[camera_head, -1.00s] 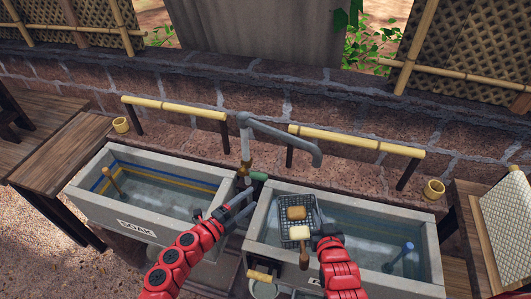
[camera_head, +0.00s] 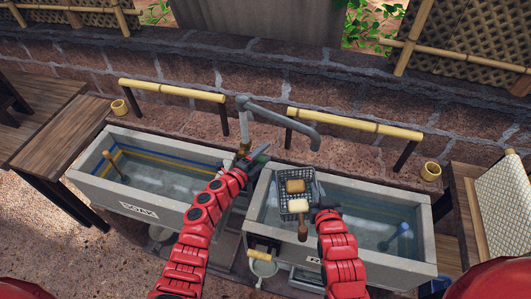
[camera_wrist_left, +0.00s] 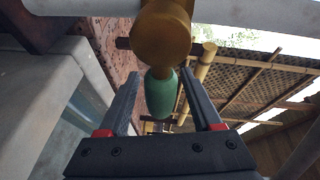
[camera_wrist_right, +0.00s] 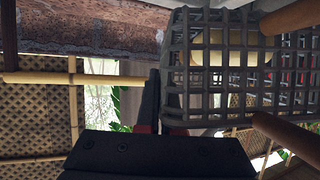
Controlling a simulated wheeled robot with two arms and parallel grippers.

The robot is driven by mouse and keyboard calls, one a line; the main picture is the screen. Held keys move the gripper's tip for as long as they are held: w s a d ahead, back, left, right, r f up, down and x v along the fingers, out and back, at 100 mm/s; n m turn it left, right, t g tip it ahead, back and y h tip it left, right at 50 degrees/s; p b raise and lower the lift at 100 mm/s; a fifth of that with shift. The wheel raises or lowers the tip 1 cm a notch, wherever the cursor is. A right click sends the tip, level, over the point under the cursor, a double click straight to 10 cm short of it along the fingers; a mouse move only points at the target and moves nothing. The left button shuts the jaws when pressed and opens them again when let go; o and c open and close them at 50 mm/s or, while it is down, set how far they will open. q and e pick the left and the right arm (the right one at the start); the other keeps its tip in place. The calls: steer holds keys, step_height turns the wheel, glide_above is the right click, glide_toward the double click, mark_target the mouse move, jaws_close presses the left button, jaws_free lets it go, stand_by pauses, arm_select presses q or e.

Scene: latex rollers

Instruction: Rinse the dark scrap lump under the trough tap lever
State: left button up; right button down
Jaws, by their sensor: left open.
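The green tap lever (camera_wrist_left: 160,95) hangs below the brass tap body (camera_wrist_left: 162,35) in the left wrist view, between the spread fingers. My left gripper (camera_head: 258,157) is open at the tap, around the lever without visibly gripping it. A grey wire basket (camera_head: 283,207) is over the left end of the right-hand trough (camera_head: 388,191). It holds a brown lump (camera_head: 295,186) and a cream block (camera_head: 298,206); I cannot make out any darker lump. My right gripper (camera_head: 318,207) is shut on the basket's side, which also shows in the right wrist view (camera_wrist_right: 215,85).
The grey tap spout (camera_head: 285,119) arches right above the troughs. The left trough (camera_head: 135,207), labelled SOAK, holds water. Bamboo rails (camera_head: 172,90) run behind, with a brick wall beyond. A wooden bench (camera_head: 50,135) stands left, and a woven panel (camera_head: 503,215) stands right.

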arm_select(q)
steer(key=shift+w+d, duration=0.25)
steer(key=shift+w, duration=0.05)
steer(key=shift+c, duration=0.2)
jaws_close()
stand_by(1.2)
